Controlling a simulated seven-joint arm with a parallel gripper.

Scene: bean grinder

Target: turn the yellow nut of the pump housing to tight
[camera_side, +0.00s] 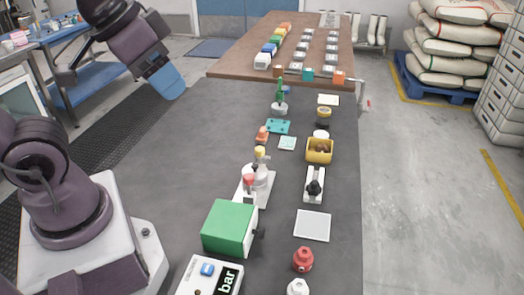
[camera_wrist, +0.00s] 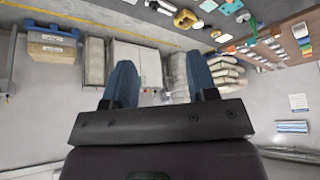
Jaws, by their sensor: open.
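A small yellow part (camera_side: 260,152), which looks like the yellow nut, sits on top of a pale grey and white fixture (camera_side: 262,178) in the middle of the side view. This fixture looks like the pump housing; a red knob stands at its left side. The nut's turn position is too small to tell. My gripper (camera_side: 168,84) is high at the upper left of the side view, well apart from the fixture. In the wrist view my gripper (camera_wrist: 161,85) shows two blue fingers spread apart with nothing between them.
A green box (camera_side: 229,228) stands in front of the fixture, with a "bar" panel (camera_side: 210,277) nearer. A yellow container (camera_side: 319,151), a black-knobbed white fixture (camera_side: 314,186) and a red part (camera_side: 303,259) line the right.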

